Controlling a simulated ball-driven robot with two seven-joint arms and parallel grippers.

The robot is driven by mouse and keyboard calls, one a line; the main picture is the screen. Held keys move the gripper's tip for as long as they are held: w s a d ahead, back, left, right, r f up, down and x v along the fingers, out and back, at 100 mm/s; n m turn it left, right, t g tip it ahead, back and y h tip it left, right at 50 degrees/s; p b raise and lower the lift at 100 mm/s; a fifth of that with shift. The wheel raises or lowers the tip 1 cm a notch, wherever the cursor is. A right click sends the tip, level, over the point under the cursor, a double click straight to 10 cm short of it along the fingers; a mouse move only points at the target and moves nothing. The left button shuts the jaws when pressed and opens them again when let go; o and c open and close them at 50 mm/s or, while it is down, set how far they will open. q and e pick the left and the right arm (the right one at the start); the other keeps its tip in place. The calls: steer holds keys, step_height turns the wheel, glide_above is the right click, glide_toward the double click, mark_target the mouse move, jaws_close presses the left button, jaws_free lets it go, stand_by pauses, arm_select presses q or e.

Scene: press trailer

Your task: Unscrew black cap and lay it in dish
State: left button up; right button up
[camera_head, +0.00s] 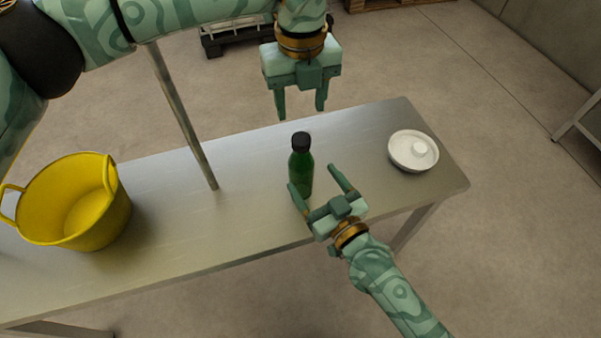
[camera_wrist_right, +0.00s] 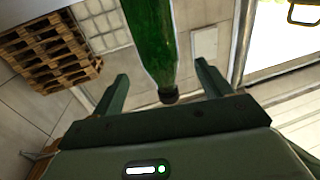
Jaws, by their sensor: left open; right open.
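A green bottle (camera_head: 300,172) stands upright on the steel table with a black cap (camera_head: 300,140) on its top. My left gripper (camera_head: 301,113) is open and empty, pointing down, above and apart from the cap. My right gripper (camera_head: 311,177) is open at the front of the bottle, one finger overlapping its lower body in the head view. In the right wrist view the bottle (camera_wrist_right: 152,40) appears between the open fingers, cap (camera_wrist_right: 168,96) towards the bottom of the picture; contact cannot be told. A white round dish (camera_head: 399,160) sits at the table's right end.
A yellow bucket (camera_head: 75,208) stands on the left part of the steel table (camera_head: 240,225). A small white round piece (camera_head: 419,148) shows inside the dish. The tabletop between bottle and dish is clear. Wooden pallets (camera_wrist_right: 45,50) show in the right wrist view.

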mark_target(301, 162)
steer(key=x, duration=0.6)
steer(key=shift+w+a, duration=0.15)
steer(key=shift+w, duration=0.15)
